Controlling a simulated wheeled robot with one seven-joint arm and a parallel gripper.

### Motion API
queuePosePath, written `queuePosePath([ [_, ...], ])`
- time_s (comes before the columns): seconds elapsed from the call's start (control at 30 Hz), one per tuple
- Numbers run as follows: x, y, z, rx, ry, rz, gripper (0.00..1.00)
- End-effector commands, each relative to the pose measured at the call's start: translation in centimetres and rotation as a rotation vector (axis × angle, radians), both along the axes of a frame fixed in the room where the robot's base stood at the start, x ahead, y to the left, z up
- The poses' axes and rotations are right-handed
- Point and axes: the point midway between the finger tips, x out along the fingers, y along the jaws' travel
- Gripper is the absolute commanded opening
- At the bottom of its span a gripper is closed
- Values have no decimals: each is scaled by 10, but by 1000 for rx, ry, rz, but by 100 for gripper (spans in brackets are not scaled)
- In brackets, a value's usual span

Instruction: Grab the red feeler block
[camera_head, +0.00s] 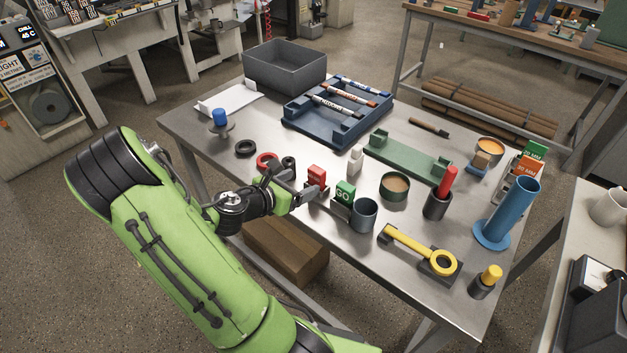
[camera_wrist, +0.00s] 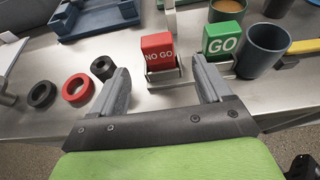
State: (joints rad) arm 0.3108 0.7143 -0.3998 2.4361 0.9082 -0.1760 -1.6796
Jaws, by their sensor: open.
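The red feeler block (camera_head: 317,175), marked NO GO in the wrist view (camera_wrist: 157,50), stands upright in a small grey holder (camera_wrist: 165,79) near the table's front edge. My gripper (camera_head: 304,182) is at the front edge, close to the red block. In the wrist view my gripper (camera_wrist: 160,68) is open and empty. Its two fingers point toward the block, which stands ahead between their tips with space on both sides. A green GO block (camera_head: 345,191) stands just right of the red one and also shows in the wrist view (camera_wrist: 221,38).
A grey cup (camera_head: 363,214) stands close right of the green block. Black and red rings (camera_head: 266,160) lie to the left. A white bottle (camera_head: 355,158) and a round tin (camera_head: 395,186) stand behind. A blue tray (camera_head: 338,115) with markers lies farther back.

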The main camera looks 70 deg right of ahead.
Motion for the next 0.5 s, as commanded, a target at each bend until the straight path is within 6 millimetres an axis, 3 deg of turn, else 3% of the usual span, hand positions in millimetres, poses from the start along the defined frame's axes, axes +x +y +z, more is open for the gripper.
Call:
queuePosePath([
  [0.5,-29,-71,-31,-1,-2,-2,78],
])
